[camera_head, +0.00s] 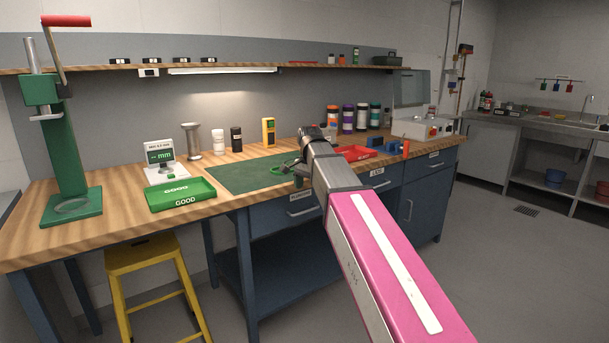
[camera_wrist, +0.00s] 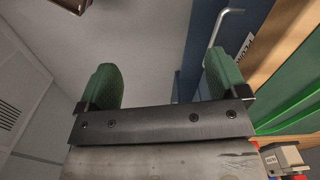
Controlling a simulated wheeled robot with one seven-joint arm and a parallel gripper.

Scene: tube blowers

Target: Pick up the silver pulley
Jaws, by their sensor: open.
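A silver, spool-shaped piece (camera_head: 191,140) with wide ends and a narrow middle stands upright at the back of the wooden bench, left of some small jars. It looks the most like the silver pulley, but I cannot be sure. My gripper (camera_head: 288,170) is over the front edge of the bench, to the right of and nearer than that piece, and apart from it. In the wrist view, the two green-padded fingers of my gripper (camera_wrist: 163,80) are wide apart with nothing between them. The silver piece is not seen in the wrist view.
A green GOOD tray (camera_head: 181,194) and a gauge with a mm display (camera_head: 161,158) stand left of the green mat (camera_head: 236,175). A tall green press (camera_head: 68,150) is at far left. A red tray (camera_head: 355,153) lies to the right. A yellow stool (camera_head: 143,255) stands in front.

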